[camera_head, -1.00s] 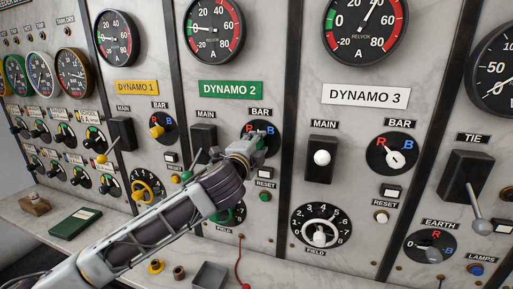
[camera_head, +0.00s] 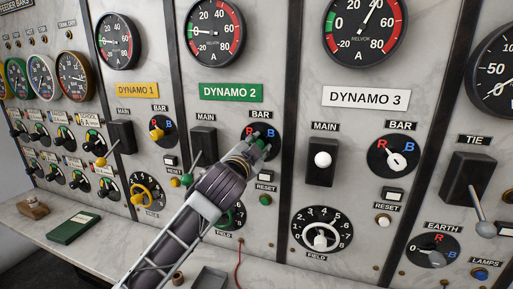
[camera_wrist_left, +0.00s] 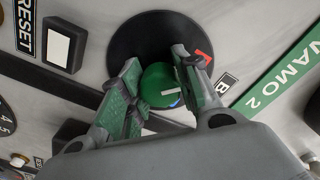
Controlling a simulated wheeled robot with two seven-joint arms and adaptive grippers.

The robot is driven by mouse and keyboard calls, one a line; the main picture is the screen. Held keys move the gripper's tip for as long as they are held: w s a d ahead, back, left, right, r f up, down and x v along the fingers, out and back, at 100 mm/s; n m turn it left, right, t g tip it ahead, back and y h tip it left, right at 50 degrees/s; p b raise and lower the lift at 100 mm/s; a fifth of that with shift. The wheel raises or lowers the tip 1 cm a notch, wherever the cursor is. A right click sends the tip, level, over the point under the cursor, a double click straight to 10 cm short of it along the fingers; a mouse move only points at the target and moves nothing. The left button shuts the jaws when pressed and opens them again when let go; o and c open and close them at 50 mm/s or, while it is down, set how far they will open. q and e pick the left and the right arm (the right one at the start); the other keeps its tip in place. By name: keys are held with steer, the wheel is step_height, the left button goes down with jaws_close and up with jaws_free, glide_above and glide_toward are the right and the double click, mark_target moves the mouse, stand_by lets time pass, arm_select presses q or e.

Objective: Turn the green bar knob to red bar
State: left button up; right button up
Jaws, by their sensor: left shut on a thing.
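The green bar knob (camera_wrist_left: 158,84) sits on a round black dial (camera_wrist_left: 140,38) under the green DYNAMO 2 plate (camera_head: 231,91). My left gripper (camera_head: 264,143) is shut around this knob; in the left wrist view its two green-padded fingers (camera_wrist_left: 162,88) lie on either side of it. A short white pointer line shows on the knob, aimed toward the BAR label side. The red R (camera_wrist_left: 203,56) is partly visible beside one finger. The B mark is mostly hidden in the wrist view, with only a bit of blue showing. My right gripper is not in view.
The DYNAMO 2 main switch (camera_head: 203,143) stands left of the knob. The reset button (camera_head: 265,199) and field dial (camera_head: 232,215) are below. DYNAMO 1 and DYNAMO 3 (camera_head: 365,97) panels flank it. A ledge (camera_head: 100,240) holds a green book (camera_head: 74,227).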

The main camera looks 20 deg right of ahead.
arm_select(q)
steer(key=shift+f, duration=0.1)
stand_by(0.3)
steer(key=o, duration=1)
steer(key=shift+v, duration=6)
